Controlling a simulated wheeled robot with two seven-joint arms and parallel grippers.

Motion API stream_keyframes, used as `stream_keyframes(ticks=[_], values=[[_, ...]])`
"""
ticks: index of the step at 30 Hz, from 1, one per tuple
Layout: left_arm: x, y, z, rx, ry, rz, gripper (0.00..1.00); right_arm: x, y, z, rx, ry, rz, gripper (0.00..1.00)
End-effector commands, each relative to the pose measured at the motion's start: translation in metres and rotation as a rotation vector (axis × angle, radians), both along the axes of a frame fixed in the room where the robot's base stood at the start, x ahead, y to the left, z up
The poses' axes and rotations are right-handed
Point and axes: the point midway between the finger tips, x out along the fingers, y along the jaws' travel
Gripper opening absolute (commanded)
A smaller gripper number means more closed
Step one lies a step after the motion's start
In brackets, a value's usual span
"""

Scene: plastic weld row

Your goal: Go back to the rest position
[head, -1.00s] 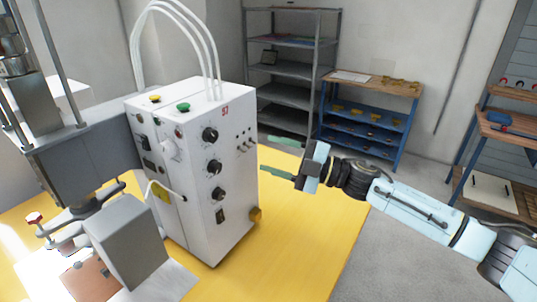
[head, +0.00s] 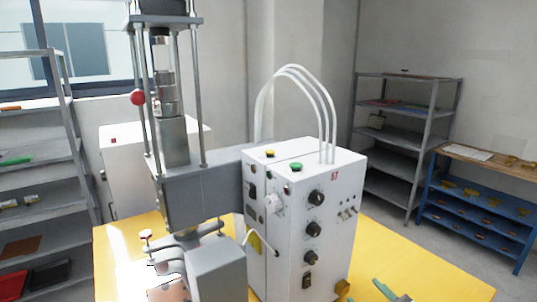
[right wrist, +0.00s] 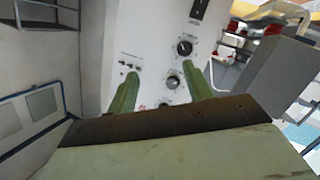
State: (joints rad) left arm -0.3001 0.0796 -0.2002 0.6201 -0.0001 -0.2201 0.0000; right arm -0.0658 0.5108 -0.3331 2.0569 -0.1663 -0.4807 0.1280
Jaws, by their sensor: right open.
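My right gripper (head: 388,291) shows only in part at the bottom edge of the head view, just right of the white control box (head: 284,235). Its green fingers are apart. In the right wrist view the right gripper (right wrist: 162,70) is open and empty, with the control box's knob panel (right wrist: 160,40) beyond and between the fingers. I cannot tell the exact gap to the panel. My left gripper is in neither view.
The grey welding press (head: 180,190) stands left of the control box on the yellow table (head: 425,275). A grey shelf (head: 408,140) and a blue rack (head: 470,215) stand at the back right. Another shelf (head: 35,150) stands at the left.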

Motion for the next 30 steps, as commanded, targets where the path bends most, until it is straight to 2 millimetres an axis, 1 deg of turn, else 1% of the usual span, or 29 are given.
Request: stream_keyframes(ticks=[1, 2, 3, 5, 6, 9, 12, 15, 22, 23, 24, 29, 30], values=[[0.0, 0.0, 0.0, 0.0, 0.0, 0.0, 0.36, -0.019, 0.0, -0.017, 0.031, 0.098, -0.057, 0.51], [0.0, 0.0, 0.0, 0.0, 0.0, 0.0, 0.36, -0.03, -0.001, -0.027, 0.043, 0.157, -0.089, 0.51], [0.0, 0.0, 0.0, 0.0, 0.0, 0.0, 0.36, -0.045, -0.003, -0.04, 0.059, 0.24, -0.133, 0.51], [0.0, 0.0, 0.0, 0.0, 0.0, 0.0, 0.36, -0.071, -0.006, -0.058, 0.08, 0.362, -0.191, 0.51], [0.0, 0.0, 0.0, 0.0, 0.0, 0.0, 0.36, -0.088, -0.007, -0.068, 0.091, 0.438, -0.224, 0.51], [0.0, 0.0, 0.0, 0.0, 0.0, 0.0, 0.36, -0.128, -0.009, -0.087, 0.111, 0.607, -0.288, 0.51], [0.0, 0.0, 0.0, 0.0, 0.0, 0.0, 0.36, -0.163, -0.011, -0.1, 0.125, 0.743, -0.334, 0.51], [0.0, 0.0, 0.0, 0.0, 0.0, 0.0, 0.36, -0.194, -0.011, -0.108, 0.134, 0.862, -0.367, 0.51], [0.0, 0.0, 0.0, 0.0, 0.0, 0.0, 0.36, -0.262, -0.009, -0.115, 0.154, 1.105, -0.423, 0.51], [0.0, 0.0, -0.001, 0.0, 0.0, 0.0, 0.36, -0.265, -0.008, -0.12, 0.152, 1.122, -0.426, 0.51], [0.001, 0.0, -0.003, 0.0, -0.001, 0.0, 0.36, -0.26, -0.009, -0.133, 0.148, 1.12, -0.425, 0.51], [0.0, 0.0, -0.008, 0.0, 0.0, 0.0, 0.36, -0.252, -0.007, -0.174, 0.142, 1.132, -0.424, 0.51], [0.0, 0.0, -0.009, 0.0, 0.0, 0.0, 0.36, -0.251, -0.007, -0.185, 0.14, 1.136, -0.424, 0.51]])
